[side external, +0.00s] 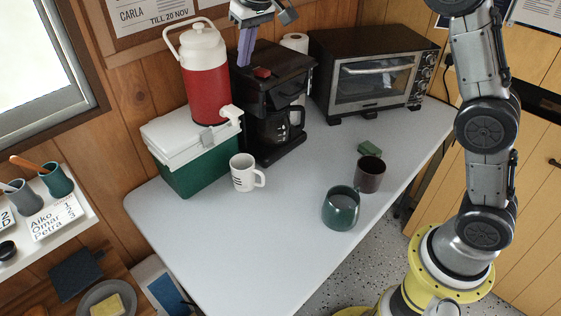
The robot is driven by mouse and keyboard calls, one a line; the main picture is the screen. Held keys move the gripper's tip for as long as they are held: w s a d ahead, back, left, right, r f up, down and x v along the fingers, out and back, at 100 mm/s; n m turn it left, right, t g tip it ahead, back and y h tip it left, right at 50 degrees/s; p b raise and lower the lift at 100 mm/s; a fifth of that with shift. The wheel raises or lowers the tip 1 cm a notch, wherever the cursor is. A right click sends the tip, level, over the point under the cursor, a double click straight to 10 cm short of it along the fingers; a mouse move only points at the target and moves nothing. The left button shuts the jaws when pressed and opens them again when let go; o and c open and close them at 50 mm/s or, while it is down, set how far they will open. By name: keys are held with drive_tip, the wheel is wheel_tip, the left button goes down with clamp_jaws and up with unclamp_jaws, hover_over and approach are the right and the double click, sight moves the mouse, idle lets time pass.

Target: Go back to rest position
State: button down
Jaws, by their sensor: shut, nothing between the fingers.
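My gripper (243,62) shows at the top of the side external view, with its purple fingers pointing down. The fingers are shut with nothing between them. They appear just above or beside the upper left part of the black coffee maker (281,100), close to the red patch on its top; I cannot tell whether they touch it. The upper part of the gripper and some of my arm are cut off by the top edge of the picture.
A red and white jug (204,75) stands on a green cooler (197,172) left of the coffee maker. A toaster oven (374,84) stands right. A white mug (243,174), teal cup (341,208), and dark brown mug (370,174) stand on the table (262,250), whose front is clear.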

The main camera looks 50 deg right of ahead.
drive_tip(key=s+d+r+t, duration=0.1)
drive_tip(key=s+d+r, duration=0.25)
drive_tip(key=s, duration=0.65)
drive_tip(key=s+d+r+t, duration=0.15)
drive_tip(key=s+r, duration=0.25)
drive_tip(key=s, duration=0.7)
drive_tip(key=s+d+f, duration=0.1)
drive_tip(key=s+f, duration=1.2)
drive_tip(key=s, duration=0.2)
drive_tip(key=shift+s+d+f, duration=0.2)
drive_tip(key=shift+f, duration=0.05)
drive_tip(key=shift+g, duration=0.25)
